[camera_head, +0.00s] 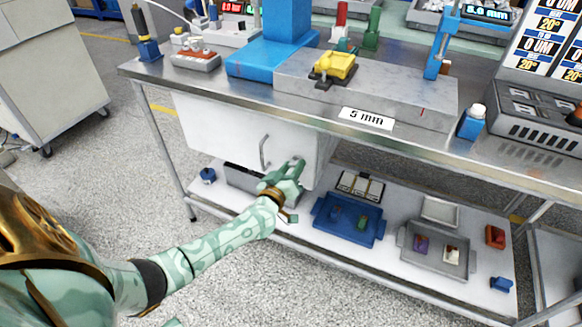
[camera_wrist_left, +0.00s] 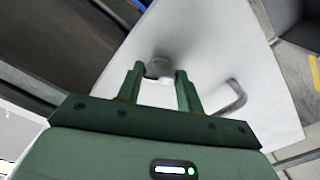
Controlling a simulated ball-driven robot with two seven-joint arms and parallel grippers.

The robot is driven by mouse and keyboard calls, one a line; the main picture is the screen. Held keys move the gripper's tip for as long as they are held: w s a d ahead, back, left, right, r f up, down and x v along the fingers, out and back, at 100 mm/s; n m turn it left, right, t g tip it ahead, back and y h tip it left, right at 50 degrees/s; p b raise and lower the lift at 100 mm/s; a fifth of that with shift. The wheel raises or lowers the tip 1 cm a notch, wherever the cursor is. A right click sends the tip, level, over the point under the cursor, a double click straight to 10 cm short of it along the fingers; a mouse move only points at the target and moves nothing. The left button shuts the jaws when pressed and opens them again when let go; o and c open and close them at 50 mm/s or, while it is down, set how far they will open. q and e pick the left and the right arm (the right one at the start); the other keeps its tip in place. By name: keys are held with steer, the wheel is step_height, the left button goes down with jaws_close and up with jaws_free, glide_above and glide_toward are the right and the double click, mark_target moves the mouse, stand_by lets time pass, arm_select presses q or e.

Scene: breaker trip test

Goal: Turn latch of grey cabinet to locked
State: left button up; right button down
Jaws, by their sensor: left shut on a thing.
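The grey cabinet (camera_head: 228,130) hangs under the bench top, with a pale front and a curved bar handle (camera_head: 264,152). My left gripper (camera_head: 292,168) is at the lower right part of its front, right of the handle. In the left wrist view the fingers of my left gripper (camera_wrist_left: 157,78) are shut on a small grey latch knob (camera_wrist_left: 156,68) on the pale door (camera_wrist_left: 205,55). The handle also shows there (camera_wrist_left: 236,98), right of the fingers. The latch's turned position cannot be read clearly. My right gripper is not in view.
The steel bench (camera_head: 420,135) stands above, holding a grey block and a blue stand. On the lower shelf (camera_head: 300,222) are a blue tray (camera_head: 335,225) and a grey tray (camera_head: 412,240), right of my left gripper. The floor in front is clear.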

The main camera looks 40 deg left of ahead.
arm_select(q)
steer(key=n, duration=0.2)
steer(key=shift+n, duration=0.4)
steer(key=n, duration=0.3)
steer(key=shift+n, duration=0.3)
steer(key=n, duration=0.5)
steer(key=shift+n, duration=0.3)
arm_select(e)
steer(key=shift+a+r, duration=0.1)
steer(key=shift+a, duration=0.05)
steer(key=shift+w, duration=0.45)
